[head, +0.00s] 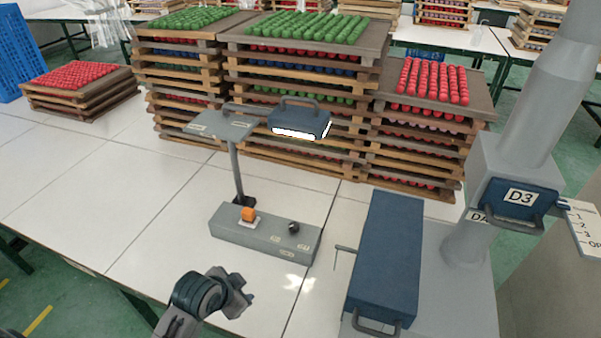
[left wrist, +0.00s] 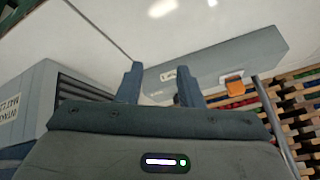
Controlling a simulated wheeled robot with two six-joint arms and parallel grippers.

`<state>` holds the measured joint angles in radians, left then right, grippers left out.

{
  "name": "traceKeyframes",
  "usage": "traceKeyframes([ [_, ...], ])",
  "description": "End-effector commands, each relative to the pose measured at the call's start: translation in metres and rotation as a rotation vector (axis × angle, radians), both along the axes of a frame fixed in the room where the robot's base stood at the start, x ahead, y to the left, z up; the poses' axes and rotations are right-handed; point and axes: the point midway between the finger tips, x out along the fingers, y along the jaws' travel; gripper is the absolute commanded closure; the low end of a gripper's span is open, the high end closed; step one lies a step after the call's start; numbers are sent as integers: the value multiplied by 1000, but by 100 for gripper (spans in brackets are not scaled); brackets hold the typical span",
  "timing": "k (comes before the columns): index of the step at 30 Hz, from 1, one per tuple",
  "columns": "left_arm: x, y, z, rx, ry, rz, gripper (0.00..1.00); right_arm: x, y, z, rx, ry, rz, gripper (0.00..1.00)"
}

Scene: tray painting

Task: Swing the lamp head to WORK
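The lamp stands on the white table in the head view. Its dark blue lamp head (head: 300,121), with a handle on top and a lit white underside, hangs to the right of the post (head: 237,170). A flat grey labelled plate (head: 220,125) is at the post top; its lettering is too small to read. The grey lamp base (head: 265,235) carries an orange switch (head: 248,214) and a black knob (head: 293,227). My left gripper (head: 243,301) is in front of the base, below and apart from the lamp head. In the left wrist view its fingers (left wrist: 160,86) are spread and empty.
Stacked wooden trays of coloured balls (head: 305,60) stand close behind the lamp. The table left of the base is clear.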

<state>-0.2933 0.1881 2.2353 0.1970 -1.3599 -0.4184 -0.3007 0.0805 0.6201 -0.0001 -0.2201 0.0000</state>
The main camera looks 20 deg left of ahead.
Motion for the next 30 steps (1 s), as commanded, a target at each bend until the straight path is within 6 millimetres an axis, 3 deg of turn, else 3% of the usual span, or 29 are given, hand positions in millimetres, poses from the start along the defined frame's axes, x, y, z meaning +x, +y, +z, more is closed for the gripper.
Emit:
traceKeyframes([
  [8, 107, -3, 78, 127, -279, -342, 67, 1, 0, 2, 0, -1, 0, 19],
  [12, 171, -2, 146, 258, -485, -545, 67, 1, 0, 2, 0, -1, 0, 19],
  [18, 236, 3, 256, 487, -773, -766, 67, 1, 0, 3, 0, -1, 0, 19],
  [21, 254, 6, 300, 586, -877, -829, 67, 1, 0, 3, 0, -1, 0, 19],
  [24, 263, 9, 329, 656, -946, -864, 67, 1, 0, 4, 1, -1, 0, 19],
  [30, 273, 8, 346, 697, -985, -885, 67, 1, 1, 8, 1, -1, 0, 19],
])
